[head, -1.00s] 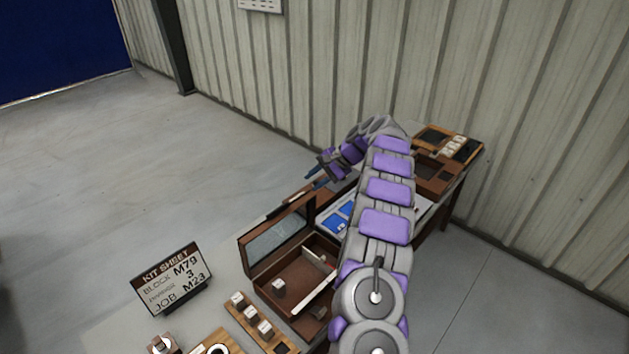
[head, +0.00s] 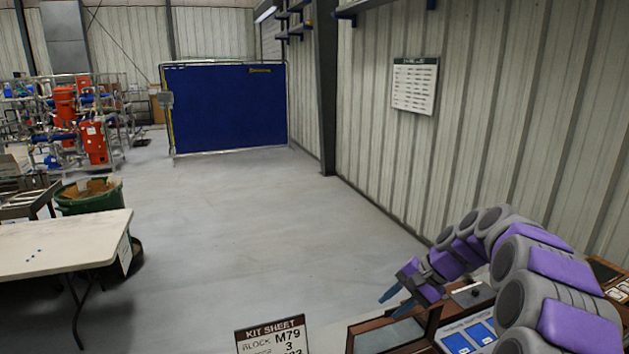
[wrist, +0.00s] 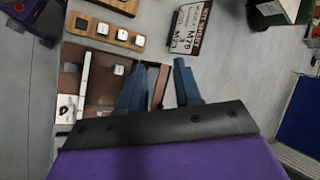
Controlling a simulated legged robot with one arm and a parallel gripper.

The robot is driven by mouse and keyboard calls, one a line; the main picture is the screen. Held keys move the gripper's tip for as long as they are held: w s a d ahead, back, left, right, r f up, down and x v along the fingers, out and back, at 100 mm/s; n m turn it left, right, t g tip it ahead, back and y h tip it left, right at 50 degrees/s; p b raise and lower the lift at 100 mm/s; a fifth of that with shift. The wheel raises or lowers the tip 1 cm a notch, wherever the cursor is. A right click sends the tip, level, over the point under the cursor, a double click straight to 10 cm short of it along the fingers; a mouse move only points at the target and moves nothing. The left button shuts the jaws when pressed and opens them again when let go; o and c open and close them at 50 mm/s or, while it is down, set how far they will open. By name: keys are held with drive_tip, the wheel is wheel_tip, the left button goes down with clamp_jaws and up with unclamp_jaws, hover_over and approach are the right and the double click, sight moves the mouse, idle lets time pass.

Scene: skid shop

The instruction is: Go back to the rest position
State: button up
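My gripper (head: 393,299) hangs in the air above the bench, close to the raised lid of the brown box (head: 432,326) in the head view. In the wrist view, its two blue fingers (wrist: 160,86) are spread apart with a gap between them. Nothing is held; the box lid shows behind the gap. The open box (wrist: 72,52) lies below, with a white strip and small blocks in it.
The kit sheet sign (head: 272,337) stands left of the box. A wooden block holder (wrist: 122,38) is beside the box. The corrugated wall (head: 480,120) runs behind the bench. Open floor (head: 250,230) and a white table (head: 60,245) are left.

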drive_tip(key=s+a+f+n+g+h+b, duration=0.15)
drive_tip(key=s+a, duration=0.25)
drive_tip(key=s, duration=0.5)
drive_tip(key=s+a+f+n+g+h+b, duration=0.1)
drive_tip(key=s+a+n+b, duration=0.25)
drive_tip(key=s, duration=0.55)
drive_tip(key=s+d+f+n+h+b, duration=0.1)
drive_tip(key=s+f, duration=0.4)
drive_tip(key=s, duration=0.7)
drive_tip(key=s+d+f+n+h+b, duration=0.1)
drive_tip(key=s+d+f+h+b, duration=0.1)
drive_tip(key=s, duration=1)
wheel_tip(320, 180, down, 3)
drive_tip(key=shift+r+g+h+b, duration=0.1)
drive_tip(key=shift+g+h+b, duration=0.3)
drive_tip(key=shift+h, duration=0.35)
